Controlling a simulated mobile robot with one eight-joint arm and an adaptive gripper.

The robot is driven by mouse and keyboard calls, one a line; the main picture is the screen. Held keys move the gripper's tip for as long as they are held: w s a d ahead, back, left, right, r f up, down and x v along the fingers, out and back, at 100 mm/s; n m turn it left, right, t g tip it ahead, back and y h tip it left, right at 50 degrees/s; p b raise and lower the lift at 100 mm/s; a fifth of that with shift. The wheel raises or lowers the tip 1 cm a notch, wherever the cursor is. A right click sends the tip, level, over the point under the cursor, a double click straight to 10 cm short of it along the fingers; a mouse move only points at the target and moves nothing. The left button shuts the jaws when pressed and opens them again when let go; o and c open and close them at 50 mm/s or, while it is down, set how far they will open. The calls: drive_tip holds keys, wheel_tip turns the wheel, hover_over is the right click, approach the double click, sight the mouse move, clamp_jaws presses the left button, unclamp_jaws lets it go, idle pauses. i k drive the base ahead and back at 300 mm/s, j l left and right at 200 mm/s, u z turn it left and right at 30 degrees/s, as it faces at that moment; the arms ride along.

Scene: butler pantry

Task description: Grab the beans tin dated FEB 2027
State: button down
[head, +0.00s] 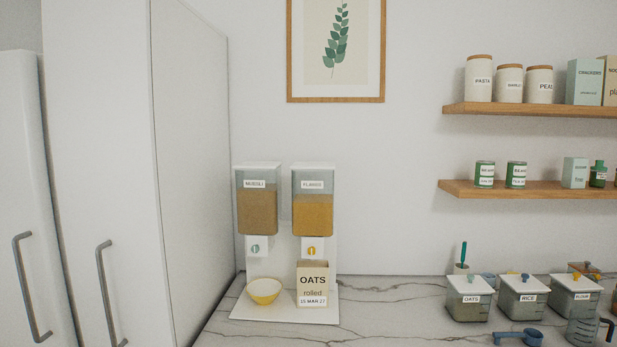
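Two green tins with white labels stand side by side on the lower wooden shelf (541,190) in the head view. The left tin (485,167) and the right tin (516,168) both seem to read BEANS. Each has a small white date label low on its front, too small to read with certainty, so I cannot tell which is dated FEB 2027. Both tins are upright, with a narrow gap between them. My gripper is not in view.
A teal box (575,173) and a small green bottle (598,174) stand right of the tins. The upper shelf (541,110) holds jars and boxes. Below, the marble counter (400,304) carries cereal dispensers, an oats box (312,282) and labelled containers (468,299).

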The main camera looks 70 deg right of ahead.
sight(515, 171)
drive_tip(key=z, duration=3.6)
